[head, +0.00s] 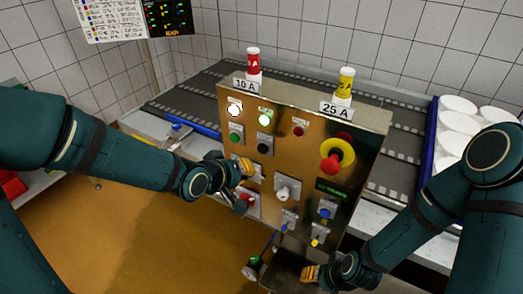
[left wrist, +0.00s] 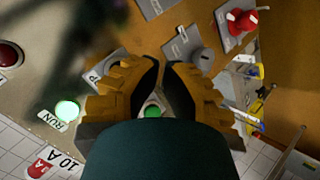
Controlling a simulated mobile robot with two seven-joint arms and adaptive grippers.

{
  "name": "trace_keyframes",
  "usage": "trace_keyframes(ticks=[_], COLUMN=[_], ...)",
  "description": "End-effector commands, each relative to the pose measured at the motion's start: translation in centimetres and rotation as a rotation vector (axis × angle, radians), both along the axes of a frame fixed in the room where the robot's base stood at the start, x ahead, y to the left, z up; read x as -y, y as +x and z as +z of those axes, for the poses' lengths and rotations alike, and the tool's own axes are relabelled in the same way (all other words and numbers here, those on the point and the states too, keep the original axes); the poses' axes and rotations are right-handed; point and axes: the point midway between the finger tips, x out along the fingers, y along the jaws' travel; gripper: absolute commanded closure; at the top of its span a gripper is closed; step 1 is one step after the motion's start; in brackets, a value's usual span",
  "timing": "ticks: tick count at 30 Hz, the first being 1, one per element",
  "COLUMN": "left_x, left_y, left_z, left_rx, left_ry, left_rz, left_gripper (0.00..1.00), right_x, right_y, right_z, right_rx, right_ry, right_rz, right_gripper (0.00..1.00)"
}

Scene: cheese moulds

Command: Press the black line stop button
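The black button (head: 264,145) sits on a square plate on the brass panel (head: 300,130), right of the green button (head: 236,137) and below the lit green lamp (head: 265,118). My left gripper (head: 247,186) is below these two buttons, close to the panel face, empty, with its fingers apart. In the left wrist view my fingers (left wrist: 163,68) show with the green button (left wrist: 152,110) visible between them; I cannot make out the black button there, and a finger covers part of that area. My right gripper (head: 311,272) is low at the panel's bottom edge; its opening is not clear.
A red emergency knob on a yellow collar (head: 337,155) sits at the panel's right. A red switch (head: 247,198), also in the left wrist view (left wrist: 240,20), and a white knob (head: 287,188) are near my left gripper. A conveyor (head: 190,90) runs behind; a blue crate (head: 429,140) holds white moulds.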

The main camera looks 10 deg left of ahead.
Motion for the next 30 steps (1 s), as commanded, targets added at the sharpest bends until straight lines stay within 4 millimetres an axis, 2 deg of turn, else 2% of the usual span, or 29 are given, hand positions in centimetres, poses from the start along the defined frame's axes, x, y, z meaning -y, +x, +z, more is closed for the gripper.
trace_keyframes(ticks=[6,12,30], left_x=[1.0,1.4,1.5], left_y=[2.3,3.4,3.6], left_z=[-0.2,-0.1,0.0], left_rx=[0.001,0.0,0.001], left_ry=[0.001,0.001,0.002], left_rz=[-0.001,-0.001,0.001], left_gripper=[1.0,1.0,1.0], right_x=[0.0,-0.1,-0.1], right_y=[0.0,0.1,0.0], right_z=[-0.8,-1.1,-1.1], right_rx=[0.0,0.0,0.0], right_ry=[-0.001,-0.002,-0.002], right_rz=[0.0,0.0,0.0], right_gripper=[0.53,0.53,0.53])
